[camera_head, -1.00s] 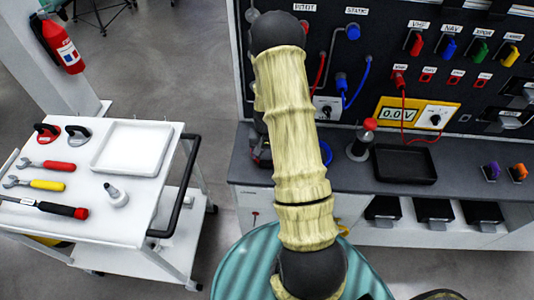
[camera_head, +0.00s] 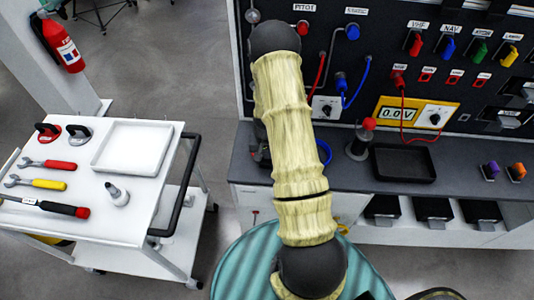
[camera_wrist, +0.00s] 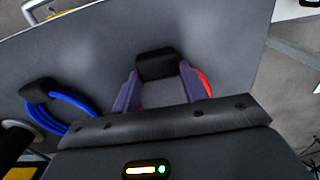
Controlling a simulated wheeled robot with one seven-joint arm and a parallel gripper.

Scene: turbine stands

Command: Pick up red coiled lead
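The red coiled lead (camera_wrist: 207,82) shows in the wrist view as a red curve beside the right finger. A black block (camera_wrist: 156,65), apparently part of this lead, lies between the fingertips. My gripper (camera_wrist: 160,72) is open, one finger on each side of the block; I cannot tell whether they touch it. Most of the red coil is hidden by the gripper. In the head view my arm covers the gripper and the red lead.
A blue coiled lead (camera_wrist: 68,112) with a black block lies left of my gripper on the grey bench (camera_wrist: 240,30); it also shows in the head view (camera_head: 325,152). A red-capped bottle (camera_head: 361,140) and a black tray (camera_head: 404,163) stand to the right.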

